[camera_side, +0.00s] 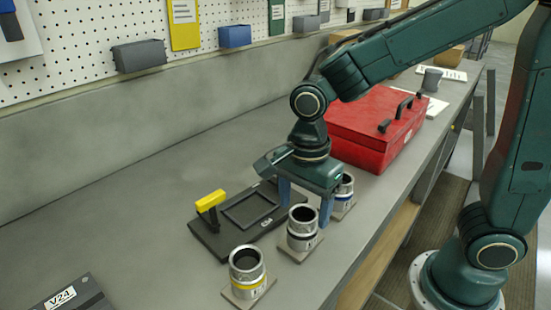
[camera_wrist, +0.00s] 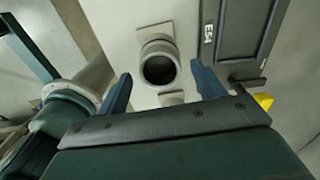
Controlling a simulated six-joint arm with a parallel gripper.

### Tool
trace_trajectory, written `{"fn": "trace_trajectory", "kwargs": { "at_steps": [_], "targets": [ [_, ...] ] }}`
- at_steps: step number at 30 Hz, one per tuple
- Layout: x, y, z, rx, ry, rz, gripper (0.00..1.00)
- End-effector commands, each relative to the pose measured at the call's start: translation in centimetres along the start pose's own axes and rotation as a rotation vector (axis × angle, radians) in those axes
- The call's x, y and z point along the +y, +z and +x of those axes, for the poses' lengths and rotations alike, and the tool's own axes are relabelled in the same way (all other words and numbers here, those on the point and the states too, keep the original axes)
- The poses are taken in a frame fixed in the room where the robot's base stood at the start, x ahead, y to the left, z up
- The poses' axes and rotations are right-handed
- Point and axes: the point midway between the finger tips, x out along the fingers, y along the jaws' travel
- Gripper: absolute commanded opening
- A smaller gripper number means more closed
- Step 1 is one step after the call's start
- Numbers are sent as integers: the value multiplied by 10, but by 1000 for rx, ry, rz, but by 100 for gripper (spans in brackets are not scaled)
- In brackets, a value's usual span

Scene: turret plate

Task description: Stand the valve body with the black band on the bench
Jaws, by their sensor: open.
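Three silver valve bodies with dark open tops stand upright on small square pads. My gripper (camera_side: 305,205) points down, open, just behind the middle body and partly in front of the blue-banded one. In the wrist view, one valve body (camera_wrist: 158,66) shows between and beyond the open fingers, apart from them; its band is hidden.
A dark fixture plate (camera_side: 200,232) with a square recess and a yellow lever (camera_side: 210,200) lies left of the bodies. A red toolbox (camera_side: 375,130) stands behind my gripper. A dark V24 box (camera_side: 75,297) sits at the lower left. The bench's left middle (camera_side: 110,220) is clear.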

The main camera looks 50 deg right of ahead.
Motion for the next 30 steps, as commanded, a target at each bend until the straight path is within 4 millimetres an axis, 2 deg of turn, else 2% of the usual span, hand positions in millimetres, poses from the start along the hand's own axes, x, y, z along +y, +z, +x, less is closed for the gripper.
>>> {"fn": "trace_trajectory", "kwargs": {
  "at_steps": [9,15,21,30],
  "targets": [
    [-1,0,-52,-2,-5,0,68],
    [0,0,-79,-1,-3,0,68],
    [0,0,-93,0,0,0,68],
    [0,0,-95,0,0,0,68]
  ]
}}
